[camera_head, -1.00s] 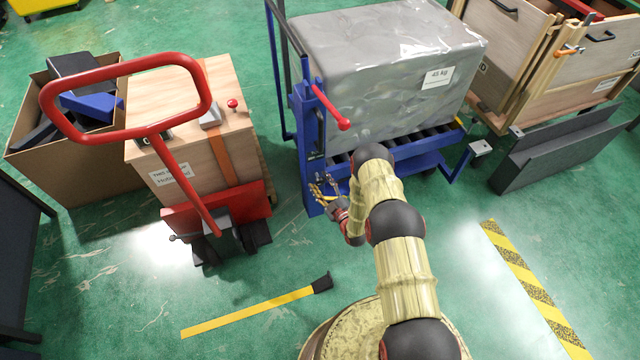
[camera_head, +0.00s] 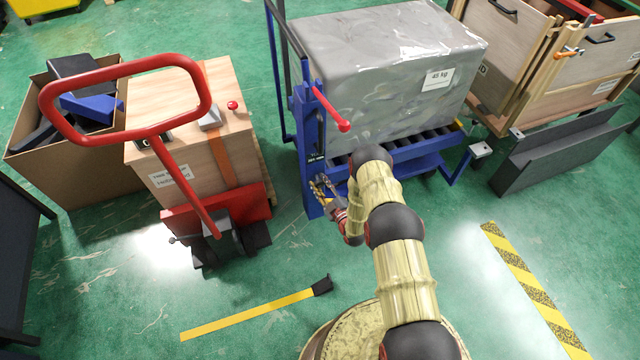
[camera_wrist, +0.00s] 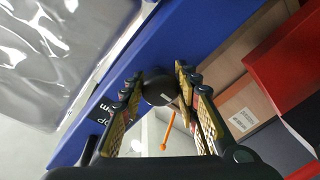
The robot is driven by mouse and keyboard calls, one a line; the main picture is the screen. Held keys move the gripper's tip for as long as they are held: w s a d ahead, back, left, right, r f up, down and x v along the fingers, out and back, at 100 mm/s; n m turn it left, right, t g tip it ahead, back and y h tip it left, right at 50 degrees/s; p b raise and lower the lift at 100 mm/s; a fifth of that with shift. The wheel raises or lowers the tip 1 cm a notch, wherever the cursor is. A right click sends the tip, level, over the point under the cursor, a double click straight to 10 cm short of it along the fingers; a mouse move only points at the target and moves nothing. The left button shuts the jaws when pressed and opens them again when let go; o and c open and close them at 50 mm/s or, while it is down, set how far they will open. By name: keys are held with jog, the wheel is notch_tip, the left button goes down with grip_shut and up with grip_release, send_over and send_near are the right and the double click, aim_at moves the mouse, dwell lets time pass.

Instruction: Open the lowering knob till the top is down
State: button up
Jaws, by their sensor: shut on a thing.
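The blue lift table (camera_head: 428,163) carries a large grey wrapped load (camera_head: 385,85) on its raised top. Its blue upright (camera_head: 309,140) stands at the left end. My gripper (camera_head: 322,186) is low in front of that upright, with the arm reaching in from the lower right. In the wrist view, my gripper (camera_wrist: 158,76) has its two fingers on either side of a round black knob (camera_wrist: 158,91) against the blue frame, shut on it. The knob is hidden by my fingers in the head view. A dark label (camera_wrist: 101,110) is beside it.
A red-handled pallet truck (camera_head: 205,225) with a wooden crate (camera_head: 200,155) stands to the left. A red-tipped lever (camera_head: 330,108) juts out above my gripper. Dark angled panels (camera_head: 555,150) lie at right. The floor in front is mostly clear.

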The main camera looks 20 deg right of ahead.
jog(key=shift+c, duration=1.3)
